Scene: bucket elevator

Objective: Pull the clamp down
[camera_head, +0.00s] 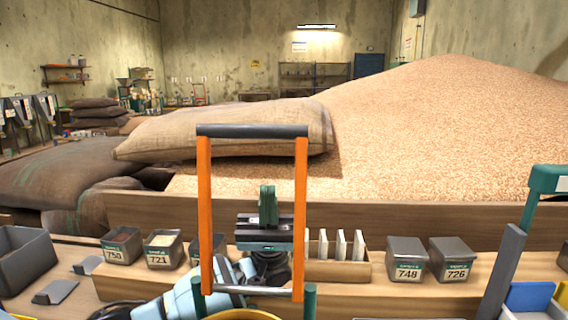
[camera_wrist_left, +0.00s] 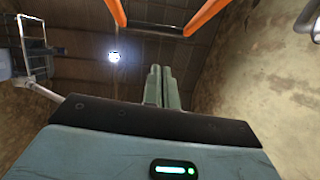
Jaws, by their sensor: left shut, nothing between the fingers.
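An upright orange frame with a dark crossbar (camera_head: 252,131) stands in the middle of the head view. It is the likeliest clamp, though no label confirms this. Its two orange posts run down to green sockets near the bottom edge. My left gripper (camera_head: 267,190) points up between the posts, below the crossbar, and seems to be behind the frame. Its green fingers are together and empty, apart from the crossbar. In the left wrist view the shut fingers (camera_wrist_left: 162,85) point toward the ceiling, and parts of the orange posts (camera_wrist_left: 205,15) show at the top. My right gripper is not in view.
Grey bins (camera_head: 408,257) and a wooden box with white cards (camera_head: 340,245) stand on the wooden bench around my left arm. A grain heap (camera_head: 430,130) and a sack (camera_head: 230,128) lie behind.

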